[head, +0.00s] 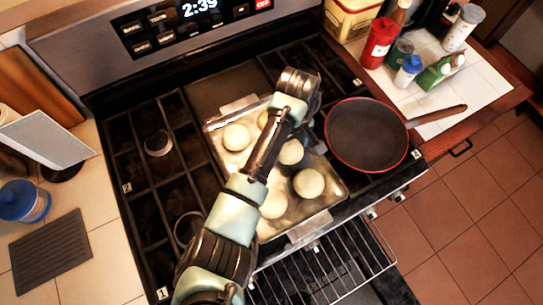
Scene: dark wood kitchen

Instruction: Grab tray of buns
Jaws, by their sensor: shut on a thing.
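The metal tray of buns (330,180) rests on the middle of the stovetop, turned at an angle. Several round pale buns, such as one bun (236,137) at the upper left, lie on it. My arm crosses over the tray and hides part of it and some buns. My gripper (308,138) points down at the tray's right upper edge, just left of the pan. It is shut on the tray's edge; the fingertips are mostly hidden behind my wrist.
A dark frying pan (366,134) with a red rim stands close to the tray's right. Bottles, including a red bottle (379,43), stand on the right counter. A wire oven rack (325,272) shows below the stove's front. A blue-lidded jar (24,201) stands left.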

